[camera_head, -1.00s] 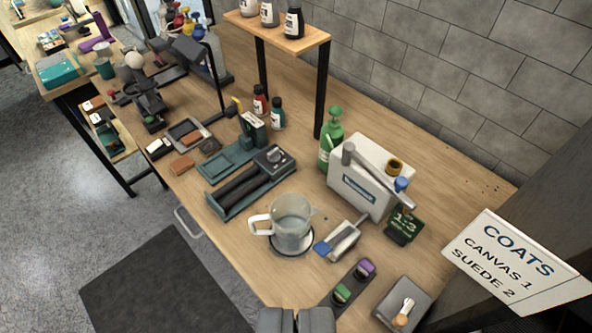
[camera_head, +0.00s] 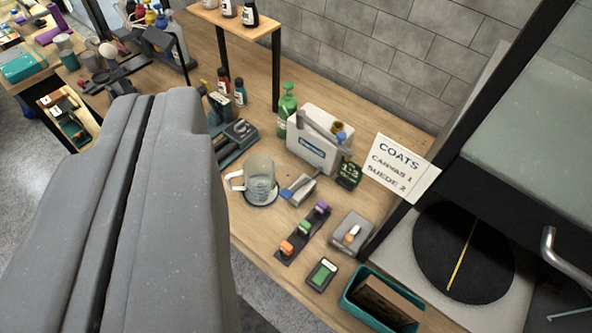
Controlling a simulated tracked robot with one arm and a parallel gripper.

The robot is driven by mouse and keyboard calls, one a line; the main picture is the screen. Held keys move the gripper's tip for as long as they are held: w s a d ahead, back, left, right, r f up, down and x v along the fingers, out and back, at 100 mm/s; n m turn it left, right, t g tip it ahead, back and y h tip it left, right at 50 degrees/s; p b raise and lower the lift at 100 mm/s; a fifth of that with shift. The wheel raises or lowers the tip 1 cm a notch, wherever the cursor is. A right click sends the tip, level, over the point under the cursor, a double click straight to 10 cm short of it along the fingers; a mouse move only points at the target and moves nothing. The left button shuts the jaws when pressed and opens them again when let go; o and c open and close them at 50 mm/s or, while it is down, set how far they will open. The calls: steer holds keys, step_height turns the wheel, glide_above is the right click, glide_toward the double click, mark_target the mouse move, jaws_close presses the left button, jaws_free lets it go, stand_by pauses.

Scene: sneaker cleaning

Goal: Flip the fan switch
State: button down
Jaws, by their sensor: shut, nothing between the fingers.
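A small grey box (camera_head: 351,233) with a pale, orange-tipped toggle lever sits on the bench near the right end; it looks like the fan switch, though I can read no label on it. Its lever (camera_head: 351,235) leans, and I cannot tell which position that is. My gripper (camera_head: 150,105) fills the left foreground, large and close to the camera. Its two grey fingers are pressed together with only a thin dark seam between them, and they hold nothing. It is well left of the box and apart from it, and it hides part of the bench.
Around the box stand a strip of coloured knobs (camera_head: 303,232), a small green-screen device (camera_head: 322,274), a teal bin (camera_head: 352,308) and a COATS sign (camera_head: 398,168). A dark post rises to the right.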

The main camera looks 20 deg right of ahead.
steer(key=w+d+f+n+g+b, duration=0.1)
steer(key=w+d+f+n+g, duration=0.25)
steer(key=f, duration=0.85)
steer(key=w+d+f+g, duration=0.35)
steer(key=d+f, duration=0.25)
steer(key=f, duration=0.5)
steer(key=w+d+f+n+g+b, duration=0.15)
steer(key=w+d+f, duration=0.3)
steer(key=f, duration=0.75)
steer(key=s+d+f+n+g+y, duration=0.2)
steer(key=d+f+g, duration=0.2)
steer(key=f, duration=0.8)
steer(key=shift+s+d+f+n, duration=0.2)
steer(key=shift+s+d+n, duration=0.1)
steer(key=shift+s+d, duration=0.15)
steer(key=shift+w+f, duration=0.1)
glide_above(322, 269)
steer(key=s, duration=0.1)
steer(key=shift+g, duration=0.25)
steer(key=f, duration=1.1)
steer(key=shift+d+f+p, duration=0.3)
steer(key=shift+d, duration=0.05)
steer(key=shift+f, duration=0.9)
